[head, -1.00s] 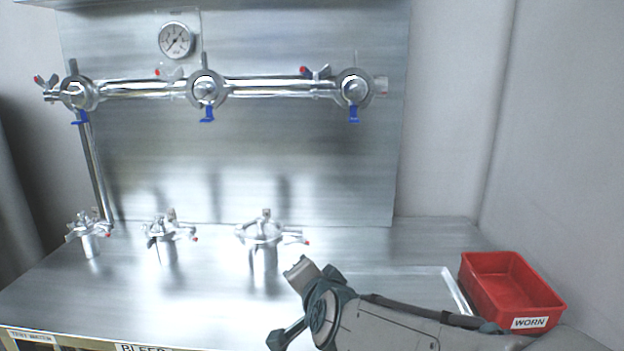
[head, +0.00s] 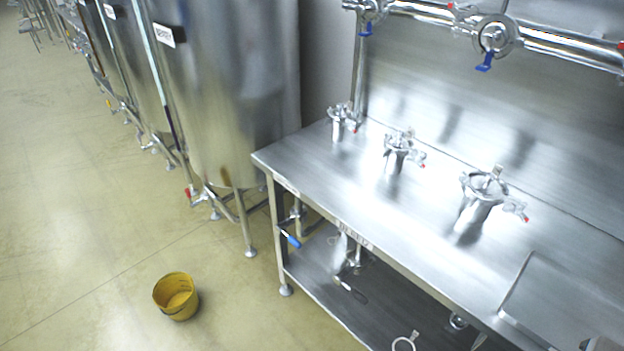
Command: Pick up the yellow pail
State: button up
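A yellow pail (head: 176,297) stands upright on the floor at the lower left of the head view, left of the steel bench's front leg. Its open top faces up and it looks empty. A darker band or handle seems to run around its side. My gripper is out of the picture.
The steel bench (head: 350,190) with a lower shelf fills the right, with clamped pipe fittings on top. Tall steel tanks (head: 232,90) on legs line the back left. The pale floor (head: 80,220) around the pail is clear.

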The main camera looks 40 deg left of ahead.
aim_at(174, 294)
jog(key=u, duration=3.15)
jog(key=i, duration=0.4)
jog(key=u, duration=0.55)
jog(key=i, duration=1.45)
jog(key=z, duration=0.8)
jog(key=i, duration=0.8)
jog(key=z, duration=0.55)
